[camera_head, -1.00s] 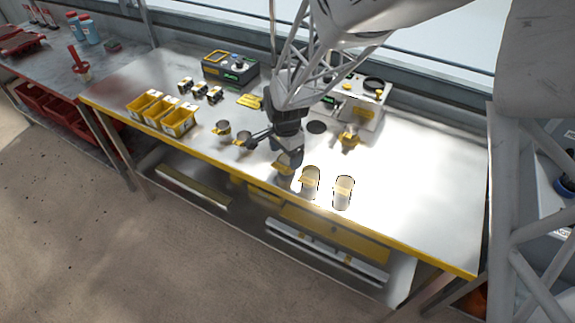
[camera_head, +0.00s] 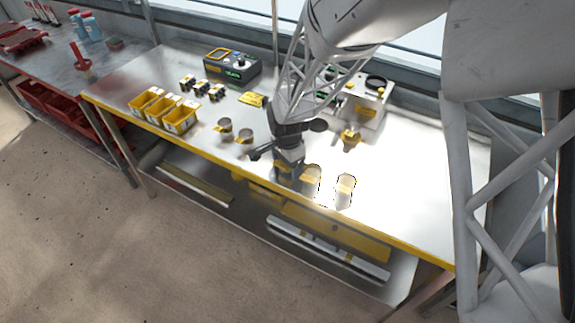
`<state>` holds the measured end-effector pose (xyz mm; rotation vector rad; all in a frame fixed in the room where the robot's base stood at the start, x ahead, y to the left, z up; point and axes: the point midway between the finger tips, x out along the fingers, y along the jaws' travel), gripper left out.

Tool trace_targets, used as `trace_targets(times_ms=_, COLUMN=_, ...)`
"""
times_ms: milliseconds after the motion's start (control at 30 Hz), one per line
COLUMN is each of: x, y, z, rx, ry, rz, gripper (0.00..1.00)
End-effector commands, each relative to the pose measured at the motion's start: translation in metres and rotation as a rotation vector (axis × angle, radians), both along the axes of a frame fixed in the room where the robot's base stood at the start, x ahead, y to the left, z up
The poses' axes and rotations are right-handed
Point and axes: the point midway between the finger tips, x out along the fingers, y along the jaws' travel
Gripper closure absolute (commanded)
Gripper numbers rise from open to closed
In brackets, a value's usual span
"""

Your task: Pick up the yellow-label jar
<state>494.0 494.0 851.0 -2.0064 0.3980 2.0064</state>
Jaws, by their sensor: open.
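Several small clear jars with yellow labels stand in a row along the front of the steel table. Two are to the left of my gripper, a left one (camera_head: 223,129) and one beside it (camera_head: 245,136). Two taller-looking ones are to its right, a near one (camera_head: 313,181) and a rightmost one (camera_head: 346,188). My gripper (camera_head: 287,172) is open and low over the front of the table, between these pairs. It covers the middle jar's place, and its fingertips are hard to make out. I cannot tell whether it touches a jar.
Yellow bins (camera_head: 179,121) stand at the left of the table (camera_head: 410,190), with a control box (camera_head: 232,66) behind. A device with a yellow part (camera_head: 350,138) stands behind the right jars. The right of the table is clear.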

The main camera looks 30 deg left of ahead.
Motion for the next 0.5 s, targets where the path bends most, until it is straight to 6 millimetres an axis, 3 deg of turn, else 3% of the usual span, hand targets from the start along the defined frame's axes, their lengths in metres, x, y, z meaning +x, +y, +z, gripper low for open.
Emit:
trace_targets(times_ms=267, x=0.0000, y=0.0000, z=0.0000, rx=0.000, ry=0.000, rz=0.000, gripper=0.16)
trace_targets(times_ms=500, x=0.0000, y=-0.0001, z=0.0000, rx=0.000, ry=0.000, rz=0.000, gripper=0.53)
